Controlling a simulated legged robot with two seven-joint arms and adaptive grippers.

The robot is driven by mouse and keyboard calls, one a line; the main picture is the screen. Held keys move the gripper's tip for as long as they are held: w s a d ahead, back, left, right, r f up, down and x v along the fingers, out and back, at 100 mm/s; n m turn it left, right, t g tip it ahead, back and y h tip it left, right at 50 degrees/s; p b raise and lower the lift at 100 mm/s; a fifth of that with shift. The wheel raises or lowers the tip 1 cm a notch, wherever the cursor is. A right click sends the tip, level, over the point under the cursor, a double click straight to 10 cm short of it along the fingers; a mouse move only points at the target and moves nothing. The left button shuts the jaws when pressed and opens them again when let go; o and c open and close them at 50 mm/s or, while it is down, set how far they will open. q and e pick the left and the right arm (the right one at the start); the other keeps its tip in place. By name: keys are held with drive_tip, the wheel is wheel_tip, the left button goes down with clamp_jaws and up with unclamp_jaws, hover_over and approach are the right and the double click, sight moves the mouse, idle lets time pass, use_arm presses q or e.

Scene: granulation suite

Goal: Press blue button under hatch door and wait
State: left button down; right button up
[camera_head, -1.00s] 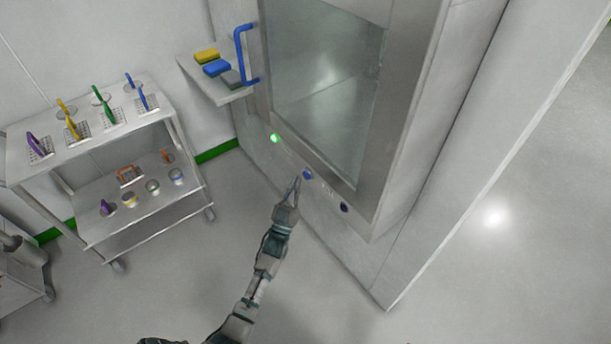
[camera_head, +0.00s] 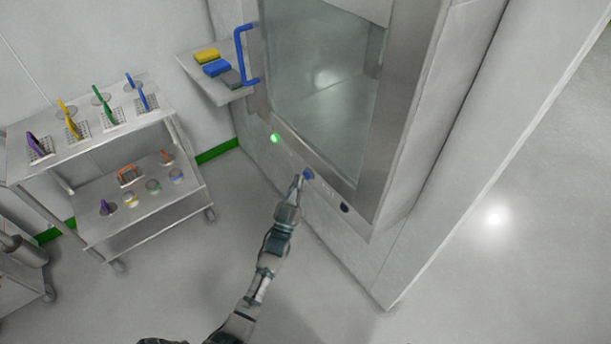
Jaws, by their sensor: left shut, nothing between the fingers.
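The hatch door (camera_head: 318,80) is a glass pane in a grey metal frame with a blue handle (camera_head: 241,55) on its left side. It looks shut. Below it, a blue button (camera_head: 309,174) sits on the panel, between a lit green light (camera_head: 275,138) and a dark round button (camera_head: 344,208). My left gripper (camera_head: 299,178) is shut and empty. Its fingertips are right at the left side of the blue button; I cannot tell whether they touch or press it. My right gripper is not in view.
A two-level metal cart (camera_head: 150,216) with coloured scoops and small containers stands at the left. A wall shelf (camera_head: 229,97) beside the door holds yellow, blue and grey blocks. The floor at the right is clear.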

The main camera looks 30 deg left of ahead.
use_arm(q)
drive_tip(key=shift+w+d, duration=0.2)
drive_tip(key=shift+w, duration=0.25)
idle(0.5)
drive_tip(key=shift+s, duration=0.1)
drive_tip(key=shift+s+a, duration=0.35)
drive_tip(key=shift+s, duration=0.4)
drive_tip(key=shift+p, duration=0.3)
drive_tip(key=s, duration=0.1)
drive_tip(key=s+a+p, duration=0.1)
drive_tip(key=s, duration=0.1)
drive_tip(key=s+a+p, duration=0.1)
drive_tip(key=shift+s, duration=0.35)
idle(0.3)
